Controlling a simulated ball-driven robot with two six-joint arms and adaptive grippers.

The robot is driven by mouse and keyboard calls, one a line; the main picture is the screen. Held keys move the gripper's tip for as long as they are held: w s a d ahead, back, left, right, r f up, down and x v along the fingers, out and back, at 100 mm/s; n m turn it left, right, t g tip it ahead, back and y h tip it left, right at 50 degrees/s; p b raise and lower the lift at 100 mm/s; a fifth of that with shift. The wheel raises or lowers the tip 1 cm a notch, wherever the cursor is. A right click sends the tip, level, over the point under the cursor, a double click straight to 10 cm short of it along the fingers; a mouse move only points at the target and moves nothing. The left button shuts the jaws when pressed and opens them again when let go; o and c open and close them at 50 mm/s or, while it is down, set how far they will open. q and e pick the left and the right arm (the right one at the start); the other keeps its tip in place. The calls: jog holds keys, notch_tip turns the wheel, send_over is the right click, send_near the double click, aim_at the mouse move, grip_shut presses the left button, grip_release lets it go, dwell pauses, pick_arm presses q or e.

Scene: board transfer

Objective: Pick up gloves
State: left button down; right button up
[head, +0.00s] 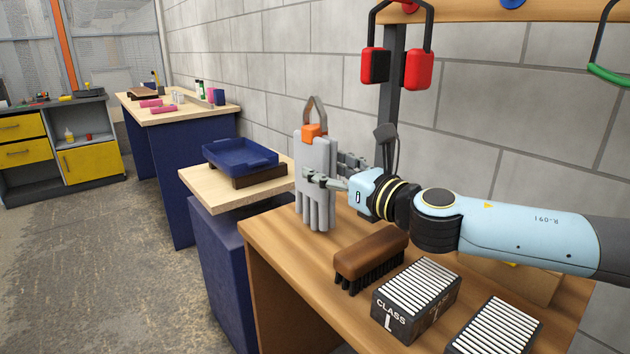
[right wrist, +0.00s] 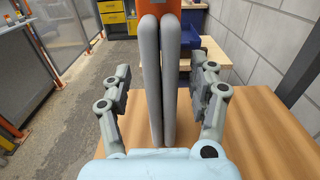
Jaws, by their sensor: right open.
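The gloves (head: 318,195) are grey with an orange piece and a grey loop at the top. They are upright, fingers pointing down, at the far left corner of the wooden table; I cannot tell what holds them up. My right gripper (head: 332,170) is open around them, with one finger in front and the other partly behind. In the right wrist view, the gloves (right wrist: 166,90) stand between the two spread fingers of my right gripper (right wrist: 166,78), with a visible gap on each side. My left gripper is not in view.
On the wooden table (head: 290,262) are a brown brush (head: 372,252) and boxes marked CLASS (head: 415,298). A blue tray (head: 240,155) sits on a lower bench to the left. Red ear defenders (head: 418,70) hang above. A block wall stands behind.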

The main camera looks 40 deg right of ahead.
aim_at(314, 161)
jog(key=w, duration=0.2)
jog(key=w+p, duration=0.1)
jog(key=w, duration=0.1)
jog(key=shift+d+r, duration=0.25)
jog(key=shift+d, duration=0.05)
jog(key=shift+w+f, duration=0.1)
jog(key=shift+w, duration=0.15)
grip_shut()
